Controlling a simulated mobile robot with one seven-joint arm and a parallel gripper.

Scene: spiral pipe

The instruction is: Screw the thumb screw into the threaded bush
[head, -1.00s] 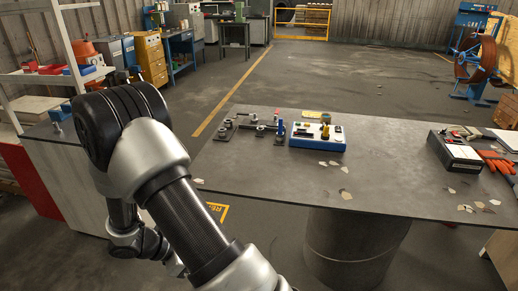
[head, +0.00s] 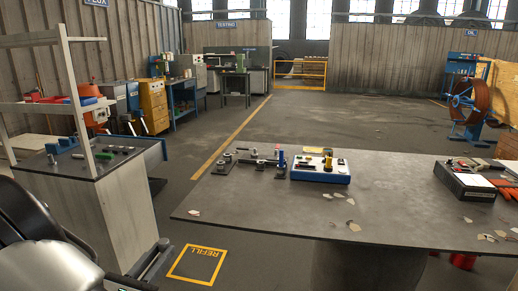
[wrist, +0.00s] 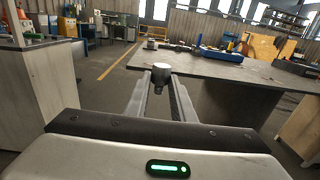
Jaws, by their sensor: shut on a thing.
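My gripper (wrist: 161,92) shows in the wrist view, its two fingers shut on a small pale round-headed piece that looks like the thumb screw (wrist: 160,72). The piece sits at the fingertips, in the air, short of the dark-topped table (wrist: 205,66). A group of small dark fixtures (head: 256,163) stands on the table (head: 400,200), beside a blue-based box (head: 320,168). The threaded bush is too small to make out among them.
A workbench with a white shelf (head: 75,103) stands at the left, with small parts on it. A dark box (head: 465,182) and orange gloves (head: 510,187) lie at the table's right. Pale flakes (head: 353,226) are scattered along its front.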

